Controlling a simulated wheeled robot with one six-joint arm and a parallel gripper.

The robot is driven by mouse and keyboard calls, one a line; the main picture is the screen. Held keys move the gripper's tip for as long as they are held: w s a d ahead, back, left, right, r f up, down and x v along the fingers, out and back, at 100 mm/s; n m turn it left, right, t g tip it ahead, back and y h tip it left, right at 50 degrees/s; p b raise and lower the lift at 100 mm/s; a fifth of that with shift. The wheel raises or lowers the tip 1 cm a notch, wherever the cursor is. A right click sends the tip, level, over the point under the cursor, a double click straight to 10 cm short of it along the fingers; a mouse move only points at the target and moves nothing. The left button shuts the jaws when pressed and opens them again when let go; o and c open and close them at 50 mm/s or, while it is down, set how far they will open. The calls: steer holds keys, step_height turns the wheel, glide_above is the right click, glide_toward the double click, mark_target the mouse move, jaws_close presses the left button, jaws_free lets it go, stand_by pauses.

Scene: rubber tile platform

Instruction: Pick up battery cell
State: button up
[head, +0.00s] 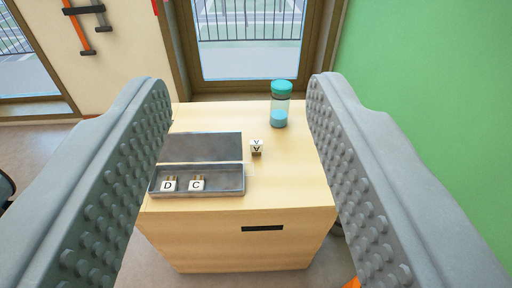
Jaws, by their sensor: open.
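My gripper (238,84) is open and empty, its two grey studded fingers framing a wooden cabinet beyond. A grey open case (243,180) stands on the left of the cabinet top. In its front compartment are a small white block marked D (168,185) and another marked C (197,184), both with brownish tops. A lettered white cube (257,147) sits right of the case. I cannot tell whether any of these is a battery cell; no other one shows. The gripper touches none of them.
A clear bottle with a teal cap (281,104) stands at the back right of the wooden cabinet (290,185). The cabinet's front right top is clear. A green wall (420,80) is on the right, and a glass door (250,50) is behind.

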steer(key=shift+c, duration=0.3)
steer(key=g, duration=0.4)
glide_above(257, 147)
steer(key=s, duration=1.7)
step_height(257, 147, down, 40)
steer(key=x, duration=1.2)
steer(key=shift+w+r, duration=0.1)
steer(key=shift+w, duration=0.2)
steer(key=shift+r+x, duration=0.15)
steer(key=shift+x, duration=1.15)
steer(key=shift+r+x, duration=0.15)
steer(key=shift+x, duration=1.15)
steer(key=shift+w, duration=0.15)
steer(key=shift+c, duration=0.4)
